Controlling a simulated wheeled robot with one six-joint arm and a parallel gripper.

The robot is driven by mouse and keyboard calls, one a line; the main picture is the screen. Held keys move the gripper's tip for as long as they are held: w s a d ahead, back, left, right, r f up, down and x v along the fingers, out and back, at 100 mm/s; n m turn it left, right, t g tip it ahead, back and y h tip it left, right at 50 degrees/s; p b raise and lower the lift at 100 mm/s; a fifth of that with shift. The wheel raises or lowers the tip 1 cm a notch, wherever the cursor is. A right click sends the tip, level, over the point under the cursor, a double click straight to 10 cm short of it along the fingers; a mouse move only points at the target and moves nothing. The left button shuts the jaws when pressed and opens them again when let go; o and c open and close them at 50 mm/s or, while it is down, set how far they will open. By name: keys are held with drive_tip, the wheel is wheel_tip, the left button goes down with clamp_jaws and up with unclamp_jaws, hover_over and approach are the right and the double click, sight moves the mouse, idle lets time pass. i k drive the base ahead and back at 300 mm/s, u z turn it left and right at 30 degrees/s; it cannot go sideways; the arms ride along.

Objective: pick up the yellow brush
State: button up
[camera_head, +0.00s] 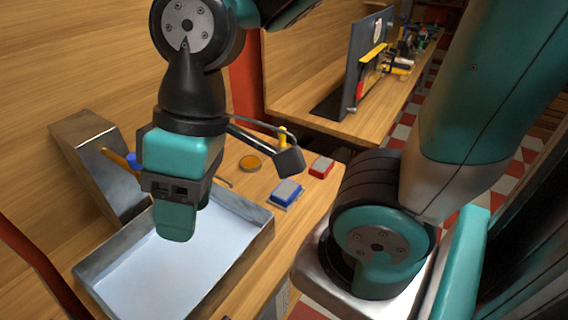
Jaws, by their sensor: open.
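My gripper (178,228) points down over a shallow metal tray (252,262) with a pale floor. One teal finger shows clearly; the other is hidden, and nothing is seen between them. I cannot tell for sure which thing is the yellow brush. A small upright yellow piece (283,136) stands at a dark grey block (289,161), to the right of my gripper. A yellow-orange stick (115,158) with a blue piece (133,161) shows to its left, partly hidden behind my gripper. Neither is touched, as far as I can see.
A grey metal block (88,140) stands on the wooden bench behind the tray. A blue box (287,193), a red box (321,167) and an orange disc (250,163) lie to the right. A dark upright panel (366,60) stands on a bench further back.

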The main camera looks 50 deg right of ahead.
sight(282, 144)
drive_tip(key=z, duration=0.5)
drive_tip(key=k, duration=0.6)
drive_tip(key=z, duration=0.75)
drive_tip(key=i, duration=1.35)
drive_tip(key=u, duration=0.65)
